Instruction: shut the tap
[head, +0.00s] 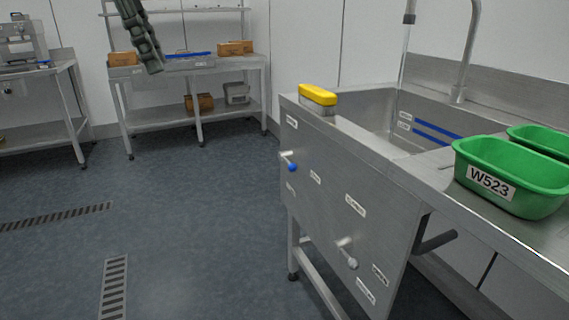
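The tap's curved metal spout (472,45) rises from the back of the steel sink (372,104). Its dark-tipped outlet (409,18) hangs over the basin, and a thin pale streak, apparently running water (403,58), drops from it. The sink's front panel carries two levers: one with a blue knob (291,166) at the upper left and one with a pale knob (351,262) lower right. Both stick out from the panel; the label texts are too small to read. My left gripper (153,69) hangs at the upper left, far from both levers, seen edge-on. My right gripper is out of view.
A yellow-topped block (318,97) sits on the sink's left rim. Green tubs (512,178), one marked W523, stand on the right counter (484,226). A steel table (190,68) with boxes stands at the back. The floor (200,200) left of the sink is clear.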

